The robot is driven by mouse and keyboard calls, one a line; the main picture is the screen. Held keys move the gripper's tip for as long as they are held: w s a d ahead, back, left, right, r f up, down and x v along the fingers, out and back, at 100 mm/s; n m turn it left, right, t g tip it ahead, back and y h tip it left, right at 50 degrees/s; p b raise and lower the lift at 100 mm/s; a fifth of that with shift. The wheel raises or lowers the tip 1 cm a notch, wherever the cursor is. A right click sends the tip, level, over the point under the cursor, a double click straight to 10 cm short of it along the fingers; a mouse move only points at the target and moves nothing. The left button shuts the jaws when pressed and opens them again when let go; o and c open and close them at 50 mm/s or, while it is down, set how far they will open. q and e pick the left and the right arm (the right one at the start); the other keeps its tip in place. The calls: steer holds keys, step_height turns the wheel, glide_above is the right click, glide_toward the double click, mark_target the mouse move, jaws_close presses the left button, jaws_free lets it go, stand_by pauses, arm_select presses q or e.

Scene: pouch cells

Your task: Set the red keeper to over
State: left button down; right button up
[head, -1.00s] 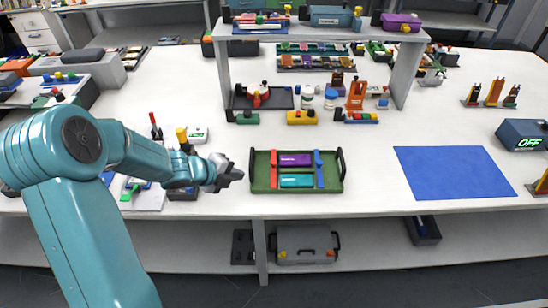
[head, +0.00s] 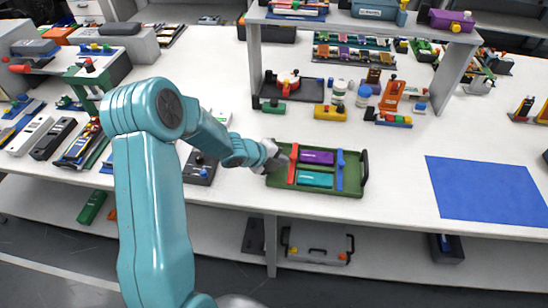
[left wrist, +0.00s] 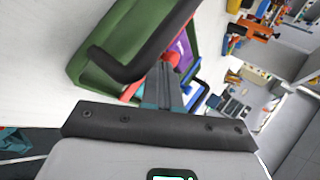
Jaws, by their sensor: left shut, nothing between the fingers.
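A green tray (head: 320,191) with black handles lies near the front edge of the white table. It holds a purple pouch cell (head: 316,157) behind a teal pouch cell (head: 315,179). The red keeper (head: 293,165) runs along the cells' left ends, and a blue keeper (head: 339,172) along their right ends. I cannot tell whether the red keeper overlaps the cells. My left gripper (head: 283,160) is shut and empty at the tray's left side, close to the red keeper. In the left wrist view its fingertips (left wrist: 168,68) meet or nearly meet a red knob (left wrist: 171,57); contact is unclear. My right gripper is out of view.
A blue mat (head: 485,190) lies to the right, with clear table between it and the tray. Behind the tray stand a yellow block (head: 330,112), small jars and a grey shelf. Several devices crowd the table left of my arm.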

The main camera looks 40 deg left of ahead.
arm_select(q)
steer(key=shift+w+f, duration=0.25)
steer(key=shift+f, duration=0.05)
steer(key=shift+a, duration=0.1)
steer(key=shift+d, duration=0.2)
steer(key=shift+w, duration=0.1)
